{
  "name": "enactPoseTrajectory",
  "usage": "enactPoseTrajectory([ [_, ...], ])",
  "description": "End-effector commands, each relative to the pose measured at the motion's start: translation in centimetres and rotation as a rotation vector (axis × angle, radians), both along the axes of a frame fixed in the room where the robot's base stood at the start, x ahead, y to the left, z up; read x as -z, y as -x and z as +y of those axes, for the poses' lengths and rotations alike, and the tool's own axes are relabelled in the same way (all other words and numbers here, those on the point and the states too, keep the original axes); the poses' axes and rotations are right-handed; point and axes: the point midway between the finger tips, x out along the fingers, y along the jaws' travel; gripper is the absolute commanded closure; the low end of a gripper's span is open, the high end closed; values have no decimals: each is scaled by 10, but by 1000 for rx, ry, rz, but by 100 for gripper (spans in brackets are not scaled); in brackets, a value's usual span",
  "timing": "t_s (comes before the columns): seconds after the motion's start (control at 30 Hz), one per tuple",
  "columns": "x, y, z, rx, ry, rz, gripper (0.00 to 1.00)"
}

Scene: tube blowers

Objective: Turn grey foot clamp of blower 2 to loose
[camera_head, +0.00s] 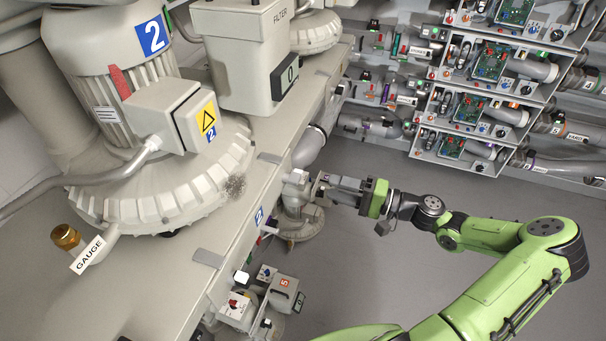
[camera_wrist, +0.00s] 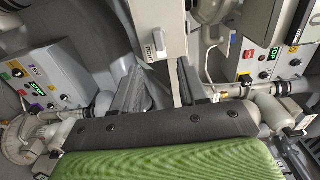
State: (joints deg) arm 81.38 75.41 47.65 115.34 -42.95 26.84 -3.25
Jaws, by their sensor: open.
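Blower 2 (camera_head: 150,195) is a large grey ribbed housing with a blue 2 plate, standing on a long grey bench at the left of the head view. I cannot tell for sure which part is its grey foot clamp. My gripper (camera_head: 318,188) is just off the bench's front side, close to a pale grey fitting (camera_head: 296,180); I cannot tell whether they touch. In the wrist view my gripper (camera_wrist: 158,66) has its two dark fingers apart and nothing visibly held. A grey upright part with a small white label (camera_wrist: 151,48) shows beyond and between the fingers; its lettering is hard to read.
A filter box (camera_head: 243,60) stands behind the blower on the bench. A gauge fitting (camera_head: 88,254) sticks out front left. Control boxes (camera_head: 285,293) hang below the bench edge. Racks of circuit boards (camera_head: 490,60) fill the back right. The grey floor (camera_head: 400,270) is open.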

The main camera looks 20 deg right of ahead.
Motion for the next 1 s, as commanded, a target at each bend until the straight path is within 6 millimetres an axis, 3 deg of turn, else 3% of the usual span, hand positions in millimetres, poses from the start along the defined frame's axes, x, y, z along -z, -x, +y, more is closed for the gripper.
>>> enactPoseTrajectory([
  [0.2,-3,-32,47,-6,-1,0,57],
  [0.33,-2,-46,66,-4,0,0,57],
  [0.7,0,-55,76,0,2,2,57],
  [0.77,0,-55,76,0,2,2,64],
  [1.0,0,-54,76,-1,2,2,100],
])
